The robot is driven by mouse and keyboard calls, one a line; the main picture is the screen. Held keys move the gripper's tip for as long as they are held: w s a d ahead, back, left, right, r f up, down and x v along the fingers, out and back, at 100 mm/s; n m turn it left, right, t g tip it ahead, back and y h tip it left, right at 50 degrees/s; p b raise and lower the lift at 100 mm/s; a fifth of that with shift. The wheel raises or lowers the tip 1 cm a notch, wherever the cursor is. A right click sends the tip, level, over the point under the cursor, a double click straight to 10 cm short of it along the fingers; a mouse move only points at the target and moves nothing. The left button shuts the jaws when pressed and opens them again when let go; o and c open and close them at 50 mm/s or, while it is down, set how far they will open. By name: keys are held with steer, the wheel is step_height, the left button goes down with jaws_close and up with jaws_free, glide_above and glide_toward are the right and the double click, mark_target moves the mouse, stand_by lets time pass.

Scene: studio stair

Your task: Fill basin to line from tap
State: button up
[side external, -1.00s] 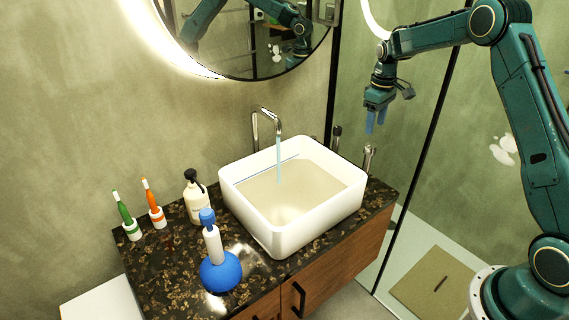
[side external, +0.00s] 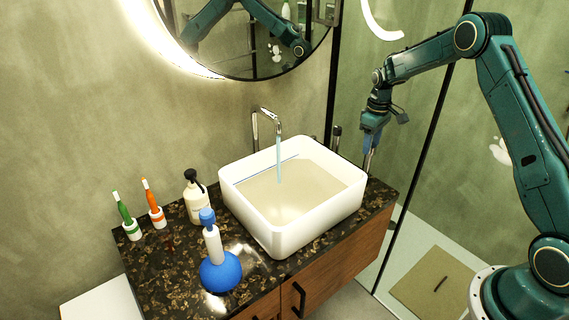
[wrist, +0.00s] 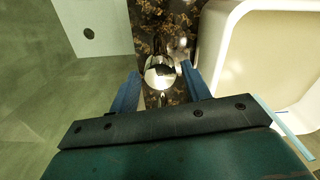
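The white basin (side external: 305,228) stands on the counter. A thin blue line (side external: 268,170) runs along its inner back wall. A blue-tinted water stream falls from the chrome spout (side external: 267,113) into it. The beige surface inside lies close below the line; the exact water level is hard to tell. The chrome tap handle (side external: 368,163) stands at the basin's right, and in the wrist view it is a shiny round knob (wrist: 160,73). My gripper (side external: 370,146) is open just above it; in the wrist view its blue fingers (wrist: 162,80) stand either side with gaps.
A blue round-bottomed bottle (side external: 220,270), a soap dispenser (side external: 196,203) and two toothbrushes in holders (side external: 134,229) stand left of the basin on the dark counter (side external: 175,265). A glass panel's black frame (side external: 333,90) rises behind the basin's right end.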

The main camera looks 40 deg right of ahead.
steer(key=c, duration=0.7)
steer(key=shift+m, duration=0.5)
steer(key=m, duration=0.9)
steer(key=shift+w+r, duration=0.1)
steer(key=o, duration=1)
